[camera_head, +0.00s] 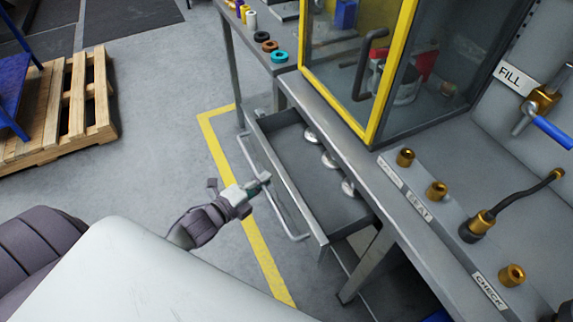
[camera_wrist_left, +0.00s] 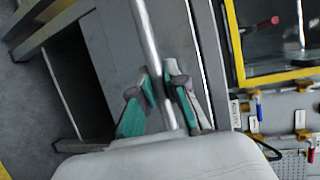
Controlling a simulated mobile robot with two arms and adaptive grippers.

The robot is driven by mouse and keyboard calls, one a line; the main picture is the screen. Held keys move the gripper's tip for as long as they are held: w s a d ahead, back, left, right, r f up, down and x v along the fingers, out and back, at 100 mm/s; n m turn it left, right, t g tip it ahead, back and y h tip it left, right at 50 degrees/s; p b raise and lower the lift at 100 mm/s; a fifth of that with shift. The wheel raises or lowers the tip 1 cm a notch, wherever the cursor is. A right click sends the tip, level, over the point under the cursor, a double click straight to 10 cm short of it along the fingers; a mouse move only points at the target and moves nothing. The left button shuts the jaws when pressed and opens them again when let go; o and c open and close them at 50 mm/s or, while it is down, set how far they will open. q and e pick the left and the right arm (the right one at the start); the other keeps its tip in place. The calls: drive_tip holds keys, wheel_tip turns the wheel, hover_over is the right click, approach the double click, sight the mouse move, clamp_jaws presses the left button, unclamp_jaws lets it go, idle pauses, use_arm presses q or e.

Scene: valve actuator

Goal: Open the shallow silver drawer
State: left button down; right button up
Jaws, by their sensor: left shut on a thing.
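The shallow silver drawer (camera_head: 318,195) stands pulled out from under the bench in the head view, its inside showing. Several round silver discs (camera_head: 329,160) lie in it along the bench side. Its long bar handle (camera_head: 287,212) runs along the front. My left gripper (camera_head: 262,184) is at the handle's middle, shut on the bar. In the left wrist view the two teal-padded fingers (camera_wrist_left: 160,98) sit on either side of the handle bar (camera_wrist_left: 146,40). My right gripper is in neither view.
A yellow-framed glass cabinet (camera_head: 372,75) stands on the bench above the drawer. A panel with brass fittings (camera_head: 437,190) is at the right. A wooden pallet (camera_head: 78,105) lies at the upper left. Open floor with a yellow line (camera_head: 232,140) lies left of the drawer.

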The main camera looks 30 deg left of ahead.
use_arm(q)
drive_tip(key=s+a+p, duration=0.2)
drive_tip(key=s+a, duration=0.5)
drive_tip(key=s, duration=0.2)
drive_tip(key=shift+s, duration=0.15)
drive_tip(key=shift+a, duration=0.1)
drive_tip(key=c, duration=1.2)
unclamp_jaws()
drive_tip(key=v, duration=1.2)
